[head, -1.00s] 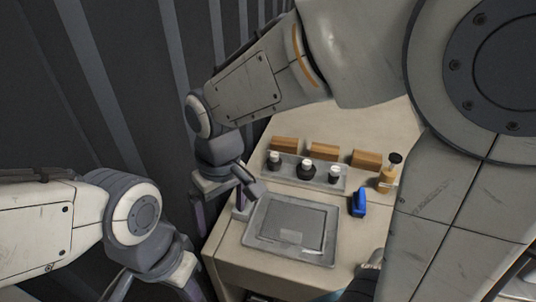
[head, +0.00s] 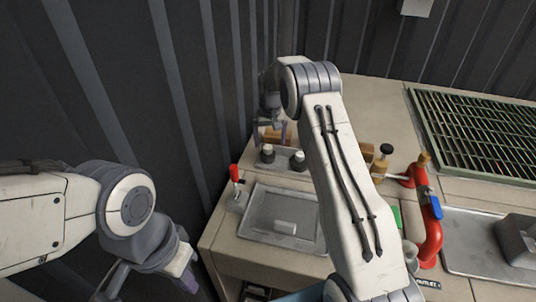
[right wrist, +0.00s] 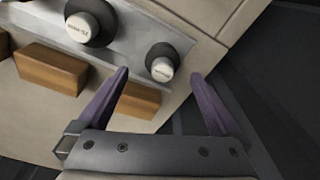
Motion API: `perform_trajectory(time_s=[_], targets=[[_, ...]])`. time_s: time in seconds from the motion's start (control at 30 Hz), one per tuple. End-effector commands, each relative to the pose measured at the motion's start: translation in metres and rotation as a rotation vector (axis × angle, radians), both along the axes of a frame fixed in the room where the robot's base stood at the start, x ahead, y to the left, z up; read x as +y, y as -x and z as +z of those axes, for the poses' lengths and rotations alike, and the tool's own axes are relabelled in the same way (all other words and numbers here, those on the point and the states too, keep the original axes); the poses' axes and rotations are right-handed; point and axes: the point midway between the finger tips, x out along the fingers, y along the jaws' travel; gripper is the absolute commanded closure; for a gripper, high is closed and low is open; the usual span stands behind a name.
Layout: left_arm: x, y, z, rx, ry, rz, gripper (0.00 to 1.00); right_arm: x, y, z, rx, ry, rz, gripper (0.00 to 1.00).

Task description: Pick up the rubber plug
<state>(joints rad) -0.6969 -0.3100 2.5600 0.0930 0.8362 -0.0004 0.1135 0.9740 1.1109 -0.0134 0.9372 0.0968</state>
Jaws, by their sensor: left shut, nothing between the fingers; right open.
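Dark, round plug-like pieces with white labelled tops stand on a grey strip. In the right wrist view a larger one (right wrist: 90,22) is at upper left and a smaller one (right wrist: 162,64) is at centre. I cannot read which is the rubber plug. Two of these pieces (head: 267,154) (head: 298,160) show in the head view; my right arm may hide more. My right gripper (right wrist: 160,76) is open, its purple fingers either side of the smaller piece in the picture, with nothing held. My left gripper (head: 178,268) is shut and empty, low at the left.
Wooden blocks (right wrist: 52,68) stand along the strip. A shallow grey tray (head: 250,226) lies in front, beside a red-handled item (head: 236,174). A red pipe (head: 431,240) with a blue lever (head: 431,203) stands at right. A dark ribbed wall (head: 150,90) borders the table's left.

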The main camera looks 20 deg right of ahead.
Motion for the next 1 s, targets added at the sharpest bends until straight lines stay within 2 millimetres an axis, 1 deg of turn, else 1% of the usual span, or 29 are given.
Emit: perform_trajectory(time_s=[0.23,0.37,0.4,0.5,0.6,0.8,0.87,0.9,0.97,1.0], targets=[[0.0,0.0,0.007,0.0,0.0,0.0,1.0,0.001,-0.004,-0.019,0.001,0.0,0.001,0.0],[0.0,0.0,0.015,0.0,0.0,0.0,1.0,0.002,-0.01,-0.037,0.003,0.0,0.001,0.0],[0.0,0.0,0.016,0.0,0.0,0.0,1.0,0.002,-0.011,-0.044,0.002,0.0,0.001,0.0],[0.0,0.0,0.017,0.0,0.0,0.0,1.0,0.001,-0.012,-0.055,0.002,0.0,0.001,0.0],[0.0,0.0,0.018,0.0,0.0,0.0,1.0,0.001,-0.013,-0.06,-0.001,0.0,0.001,0.0],[0.0,0.0,0.017,0.0,0.0,0.0,1.0,0.001,-0.013,-0.06,-0.001,0.0,0.001,0.0],[0.0,0.0,0.017,0.0,0.0,0.0,1.0,0.001,-0.013,-0.06,-0.001,0.0,0.001,0.23],[0.0,0.0,0.017,0.0,0.0,0.0,1.0,0.001,-0.013,-0.06,-0.001,0.0,0.001,0.38],[0.0,0.0,0.017,0.0,0.0,0.0,1.0,0.001,-0.013,-0.06,-0.001,0.0,0.001,0.61],[0.0,0.0,0.017,0.0,0.0,0.0,1.0,0.001,-0.013,-0.06,-0.001,0.0,0.001,0.77]])
